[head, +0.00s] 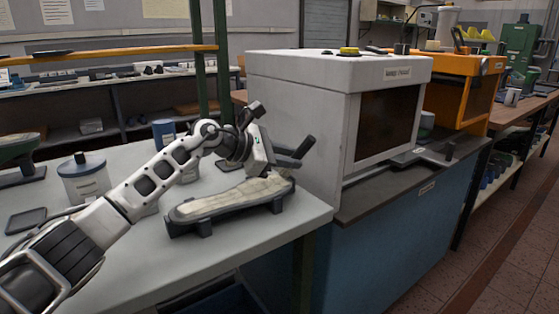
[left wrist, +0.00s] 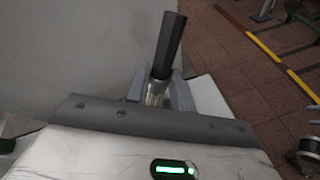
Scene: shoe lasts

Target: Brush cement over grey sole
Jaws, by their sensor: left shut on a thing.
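The sole (head: 232,197) lies flat, underside up, in a dark holder on the bench. Its surface is pale greyish-cream and slightly uneven; I cannot tell where cement lies on it. My left gripper (head: 281,168) is over the sole's right end, shut on a brush with a dark handle (head: 303,148). The left wrist view shows the brush handle (left wrist: 169,45) standing up between the gripper's fingers (left wrist: 158,90), with a pale part at its lower end. The brush tip is hidden, so I cannot tell whether it touches the sole. My right gripper is not in view.
A lidded pot (head: 85,180) and a dark flat pad (head: 26,221) stand on the bench (head: 240,247) at left. A blue can (head: 164,134) is behind my arm. A white box-shaped machine (head: 300,110) stands close to the sole's right. The bench front is clear.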

